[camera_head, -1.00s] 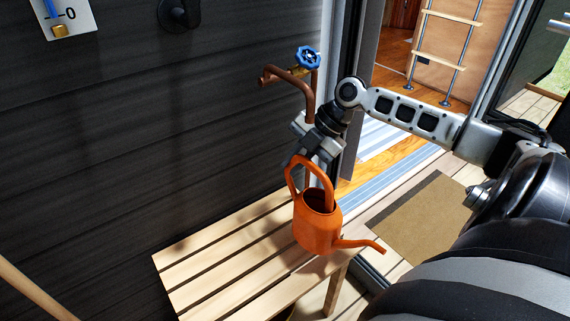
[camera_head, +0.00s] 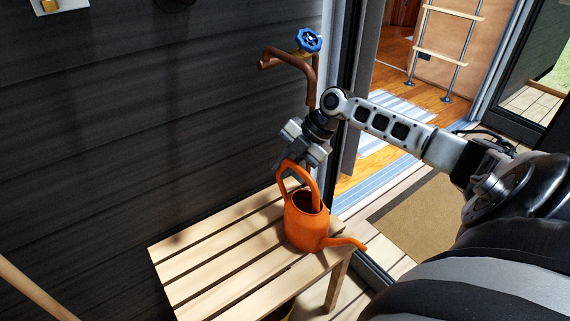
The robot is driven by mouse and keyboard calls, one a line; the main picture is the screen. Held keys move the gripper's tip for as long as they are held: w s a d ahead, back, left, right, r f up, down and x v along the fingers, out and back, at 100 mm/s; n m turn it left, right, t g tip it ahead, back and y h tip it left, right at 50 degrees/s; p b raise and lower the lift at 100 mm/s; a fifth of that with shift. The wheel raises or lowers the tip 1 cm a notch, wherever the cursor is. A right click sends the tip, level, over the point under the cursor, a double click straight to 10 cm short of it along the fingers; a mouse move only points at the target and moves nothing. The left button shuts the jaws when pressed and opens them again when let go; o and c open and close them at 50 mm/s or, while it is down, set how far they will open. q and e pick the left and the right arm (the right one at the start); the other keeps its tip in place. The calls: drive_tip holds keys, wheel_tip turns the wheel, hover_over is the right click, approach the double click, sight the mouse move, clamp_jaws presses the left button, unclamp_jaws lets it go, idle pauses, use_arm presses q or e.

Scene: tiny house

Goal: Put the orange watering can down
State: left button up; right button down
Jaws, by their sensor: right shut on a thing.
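The orange watering can (camera_head: 305,226) is upright at the right end of the slatted wooden bench (camera_head: 205,270). Its spout points right, past the bench edge. Its base appears at the bench top; I cannot tell whether it touches. My right gripper (camera_head: 289,174) comes from above and is shut on the can's handle. The fingertips are partly hidden by the handle. My left gripper is not in view.
A copper pipe with a blue valve wheel (camera_head: 309,40) rises behind my right gripper, close to the dark plank wall (camera_head: 130,130). The left part of the bench is clear. A brown doormat (camera_head: 425,215) lies right of the bench, by the open doorway.

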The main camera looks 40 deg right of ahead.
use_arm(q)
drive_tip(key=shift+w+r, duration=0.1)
use_arm(e)
drive_tip(key=c, duration=1.4)
unclamp_jaws()
drive_tip(key=shift+c, duration=0.2)
drive_tip(key=shift+r, duration=0.1)
